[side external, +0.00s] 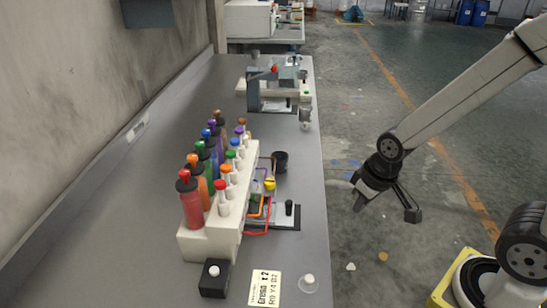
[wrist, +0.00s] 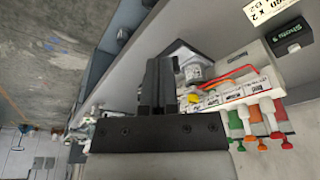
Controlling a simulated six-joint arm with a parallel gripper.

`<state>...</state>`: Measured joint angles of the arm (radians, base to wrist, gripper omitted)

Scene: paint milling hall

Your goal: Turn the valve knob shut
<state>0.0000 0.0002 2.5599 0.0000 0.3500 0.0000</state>
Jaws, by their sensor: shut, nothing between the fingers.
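A white rack (side external: 238,190) with colored bottles and dispensers stands on the grey bench. At its right side are red and orange tubes, a yellow part (side external: 269,185) and a dark plate with a small upright black knob (side external: 289,208). I cannot tell for sure which part is the valve knob. My gripper (side external: 358,204) is shut and empty, right of the bench edge and apart from the rack. In the wrist view my dark fingers (wrist: 160,72) are together and hide part of the bench. The yellow part (wrist: 193,98) and the red tube (wrist: 232,76) show beside them.
A black cup (side external: 280,161) stands behind the tubes. A black box (side external: 214,278) with a white button and a label card (side external: 265,288) lie at the bench front. A grey device (side external: 270,90) stands farther back. The floor under my gripper is open.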

